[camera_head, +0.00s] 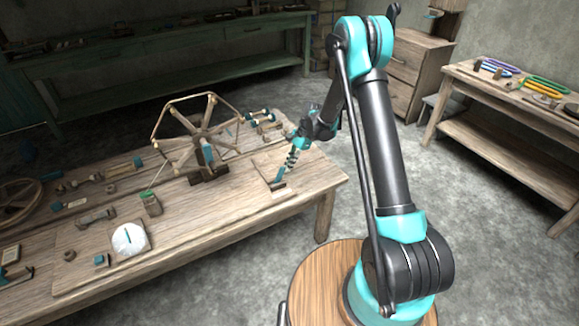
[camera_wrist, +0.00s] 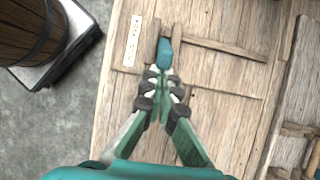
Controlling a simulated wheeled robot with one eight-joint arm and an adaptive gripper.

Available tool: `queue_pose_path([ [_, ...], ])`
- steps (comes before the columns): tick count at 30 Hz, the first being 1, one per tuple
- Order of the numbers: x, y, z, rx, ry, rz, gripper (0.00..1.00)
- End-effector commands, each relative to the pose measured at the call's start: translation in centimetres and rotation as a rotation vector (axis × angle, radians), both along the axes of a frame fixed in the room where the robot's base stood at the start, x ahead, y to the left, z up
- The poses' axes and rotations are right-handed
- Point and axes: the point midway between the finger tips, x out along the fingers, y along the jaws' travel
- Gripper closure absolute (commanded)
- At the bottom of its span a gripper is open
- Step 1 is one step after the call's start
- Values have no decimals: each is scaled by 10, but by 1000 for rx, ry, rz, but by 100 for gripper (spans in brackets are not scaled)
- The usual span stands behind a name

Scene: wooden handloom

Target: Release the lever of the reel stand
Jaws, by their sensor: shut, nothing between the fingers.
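A reel with wooden spokes and a pale rim (camera_head: 200,130) stands upright on the bench in the head view. A teal piece (camera_head: 208,155) shows at the front of its stand. In the wrist view a short teal lever-like piece (camera_wrist: 165,52) sits between two dark wooden cheeks (camera_wrist: 152,42); I cannot tell if it belongs to the reel stand. My gripper (camera_head: 279,184) points down over the right end of the bench, right of the reel. In the wrist view my gripper (camera_wrist: 160,77) is shut and empty, its tips close below the teal piece; contact is unclear.
The wooden bench (camera_head: 240,222) carries a white disc (camera_head: 130,240), a small green-topped block (camera_head: 150,203) and several tools at left. A side table (camera_head: 510,105) with coloured tools stands at right.

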Motion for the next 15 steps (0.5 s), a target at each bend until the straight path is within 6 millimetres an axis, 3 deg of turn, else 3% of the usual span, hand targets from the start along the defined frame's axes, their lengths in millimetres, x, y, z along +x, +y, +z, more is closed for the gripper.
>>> queue_pose_path([
  [15, -9, 13, 10, -51, -35, 2, 100],
])
